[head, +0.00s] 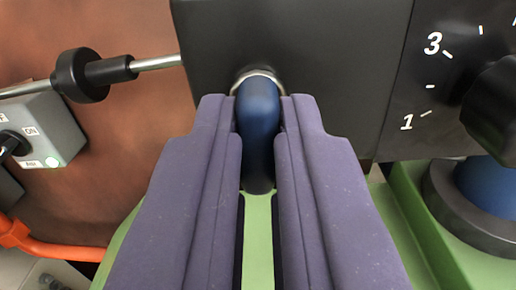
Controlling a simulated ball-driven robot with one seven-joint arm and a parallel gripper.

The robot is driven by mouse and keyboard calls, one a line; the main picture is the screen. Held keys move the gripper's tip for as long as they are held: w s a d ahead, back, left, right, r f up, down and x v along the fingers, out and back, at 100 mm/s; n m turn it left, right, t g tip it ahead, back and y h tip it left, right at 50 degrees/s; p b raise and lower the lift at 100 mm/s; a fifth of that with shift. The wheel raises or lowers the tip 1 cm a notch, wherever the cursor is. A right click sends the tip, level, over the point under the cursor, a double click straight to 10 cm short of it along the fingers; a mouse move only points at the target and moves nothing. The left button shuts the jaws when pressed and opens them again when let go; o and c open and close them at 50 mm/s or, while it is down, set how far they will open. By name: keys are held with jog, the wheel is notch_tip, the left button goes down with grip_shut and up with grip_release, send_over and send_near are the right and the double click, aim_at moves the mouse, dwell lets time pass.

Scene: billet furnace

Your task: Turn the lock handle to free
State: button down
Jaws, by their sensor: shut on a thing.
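A blue lock handle (259,122) sticks out from the front of a dark box (330,62) in the head view. A pale metal ring shows around its top end, and its lower end points down in the picture. My gripper (259,110), with two purple fingers, is shut on the handle, one finger on each side. The fingers hide parts of the handle's sides and the lower face of the dark box.
A metal rod with a black collar (84,76) runs left from the box. A grey switch box (45,130) with a lit green lamp is at left, above an orange bar (45,244). At right are a numbered dial (494,100) and a blue cylinder with a dark ring (470,205).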

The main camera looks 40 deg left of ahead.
jog(key=shift+f+n, duration=0.1)
jog(key=shift+n, duration=0.4)
jog(key=c, duration=1.2)
grip_release()
jog(key=shift+o, duration=0.2)
jog(key=p+v, duration=0.1)
jog(key=v, duration=0.6)
jog(key=shift+s+d, duration=0.25)
jog(key=shift+s, duration=0.05)
